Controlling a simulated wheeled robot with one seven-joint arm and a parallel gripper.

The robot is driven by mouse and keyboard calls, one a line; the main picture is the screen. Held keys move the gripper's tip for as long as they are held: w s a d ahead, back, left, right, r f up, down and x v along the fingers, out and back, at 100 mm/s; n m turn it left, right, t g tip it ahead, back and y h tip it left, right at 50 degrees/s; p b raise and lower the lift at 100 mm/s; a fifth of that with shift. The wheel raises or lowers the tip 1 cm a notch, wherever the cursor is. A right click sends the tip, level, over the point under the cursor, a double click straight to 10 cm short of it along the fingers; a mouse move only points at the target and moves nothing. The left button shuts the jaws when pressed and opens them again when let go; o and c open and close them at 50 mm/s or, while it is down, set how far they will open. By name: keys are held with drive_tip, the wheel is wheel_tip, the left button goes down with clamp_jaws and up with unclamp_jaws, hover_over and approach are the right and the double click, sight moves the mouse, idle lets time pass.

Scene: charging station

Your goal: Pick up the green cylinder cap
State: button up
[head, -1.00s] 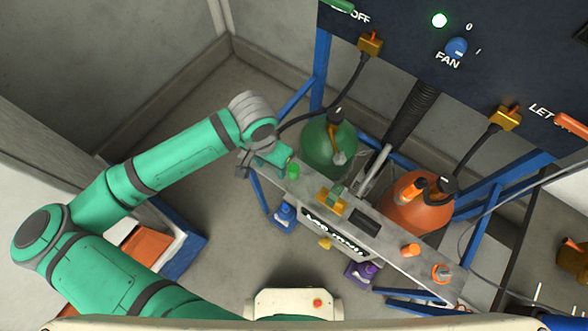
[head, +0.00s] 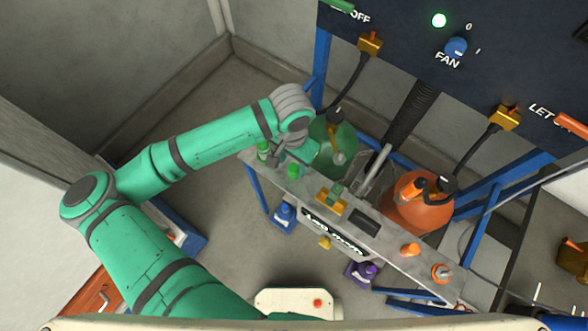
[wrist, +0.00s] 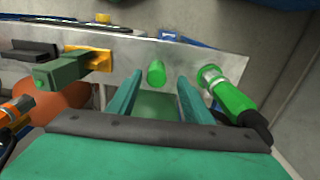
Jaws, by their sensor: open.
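The green cylinder cap (head: 293,171) stands on the left part of the grey metal shelf, in front of the green tank. In the wrist view the cap (wrist: 156,72) shows between and just beyond my two fingertips, with clear space on either side. My gripper (head: 281,160) is open and empty, close beside the cap; its fingers (wrist: 159,82) spread either side of the cap in the wrist view. The arm partly hides the gripper in the head view.
A green connector (wrist: 230,97) with a silver end is close to my right finger in the wrist view; it is left of the cap in the head view (head: 263,149). The green tank (head: 330,140) and orange tank (head: 418,208) stand behind the shelf (head: 385,242).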

sight(295, 166)
drive_tip(key=shift+d+f, duration=0.2)
drive_tip(key=shift+f, duration=0.95)
drive_tip(key=shift+d+f, duration=0.15)
drive_tip(key=shift+f, duration=0.95)
drive_tip(key=c, duration=1.1)
drive_tip(key=shift+r, duration=0.15)
